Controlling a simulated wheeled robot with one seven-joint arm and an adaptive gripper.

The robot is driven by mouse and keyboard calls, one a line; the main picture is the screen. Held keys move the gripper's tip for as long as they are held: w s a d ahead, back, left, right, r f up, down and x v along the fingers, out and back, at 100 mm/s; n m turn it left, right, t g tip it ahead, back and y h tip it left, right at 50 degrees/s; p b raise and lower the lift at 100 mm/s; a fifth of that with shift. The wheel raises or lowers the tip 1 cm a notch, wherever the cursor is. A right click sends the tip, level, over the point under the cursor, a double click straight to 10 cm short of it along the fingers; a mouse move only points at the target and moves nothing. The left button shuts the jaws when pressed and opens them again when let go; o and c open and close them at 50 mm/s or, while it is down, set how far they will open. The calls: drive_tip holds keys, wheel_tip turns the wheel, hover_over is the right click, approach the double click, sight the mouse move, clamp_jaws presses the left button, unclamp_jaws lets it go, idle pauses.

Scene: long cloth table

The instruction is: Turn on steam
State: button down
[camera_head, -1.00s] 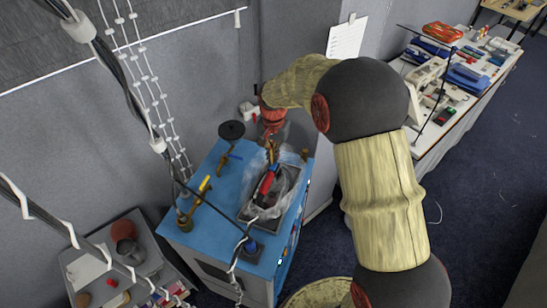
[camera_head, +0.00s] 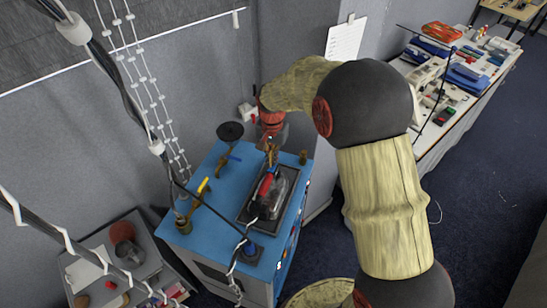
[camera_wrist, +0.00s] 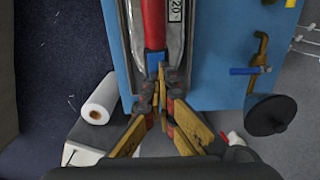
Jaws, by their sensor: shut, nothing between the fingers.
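The blue cabinet (camera_head: 205,240) carries brass valves. One has a yellow handle (camera_head: 203,185); another has a blue handle (camera_head: 234,157), which also shows in the wrist view (camera_wrist: 250,70). A black disc (camera_head: 230,131) stands behind them, and shows at right in the wrist view (camera_wrist: 270,115). An iron-like tool with a red handle (camera_head: 266,185) lies in a dark tray (camera_head: 242,214) on the cabinet top. My gripper (camera_head: 271,150) is shut and empty at the far end of this tool. In the wrist view its fingertips (camera_wrist: 160,75) are just below the red handle (camera_wrist: 153,25); contact is unclear.
A grey shelf unit (camera_head: 92,282) stands left of the cabinet. Cables hang across the left side. A white roll (camera_wrist: 100,98) shows beside the cabinet in the wrist view. A cluttered bench (camera_head: 455,100) stands at upper right; the dark floor is mostly clear.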

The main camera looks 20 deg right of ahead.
drive_tip(key=shift+s+a+f, duration=0.2)
drive_tip(key=shift+s+f, duration=0.4)
drive_tip(key=shift+s, duration=0.05)
wheel_tip(320, 180, up, 15)
drive_tip(key=shift+w+p, duration=0.3)
drive_tip(key=shift+w, duration=0.05)
drive_tip(key=b, duration=0.3)
drive_tip(key=shift+a+f, duration=0.1)
drive_tip(key=shift+a, duration=0.05)
drive_tip(key=b, duration=0.2)
drive_tip(key=r+b, duration=0.1)
drive_tip(key=b, duration=0.1)
drive_tip(key=shift+s+a+t+h+b, duration=0.2)
drive_tip(key=shift+s+t+h+b, duration=0.1)
drive_tip(key=shift+s+t+b, duration=0.1)
